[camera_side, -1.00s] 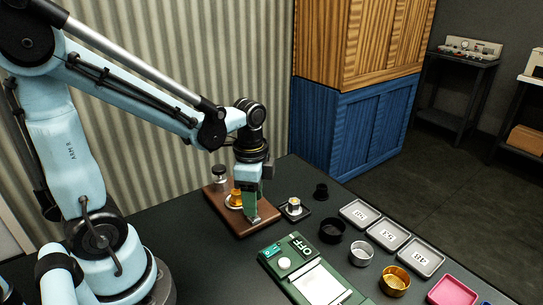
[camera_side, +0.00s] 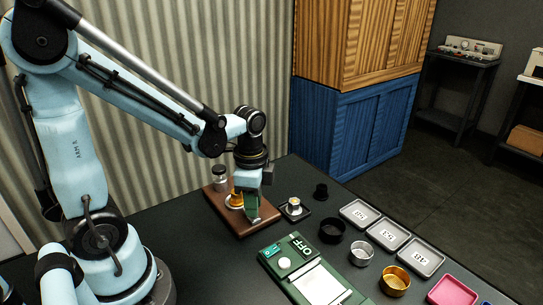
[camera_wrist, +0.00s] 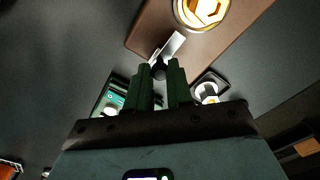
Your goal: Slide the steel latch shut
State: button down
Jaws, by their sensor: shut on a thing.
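The steel latch (camera_wrist: 168,47) is a short bright bar on the brown board (camera_wrist: 140,32), near the board's edge, with a dark round knob (camera_wrist: 159,71) at one end. My gripper (camera_wrist: 161,72) is shut on this knob; its green fingers stand on both sides of it. In the side view my gripper (camera_side: 253,217) points down at the front part of the brown board (camera_side: 232,229), and its fingers mostly hide the latch. A brass part on a pale round base (camera_side: 236,199) is on the board behind the fingers, and also shows in the wrist view (camera_wrist: 203,10).
A jar (camera_side: 219,178) stands at the board's back. A small dark tray with a metal part (camera_side: 294,208) lies right of the board.

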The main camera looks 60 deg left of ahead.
jog(key=shift+a, duration=1.3)
jog(key=c, duration=1)
grip_release()
jog(key=shift+d, duration=0.1)
jog(key=shift+r, duration=6.05)
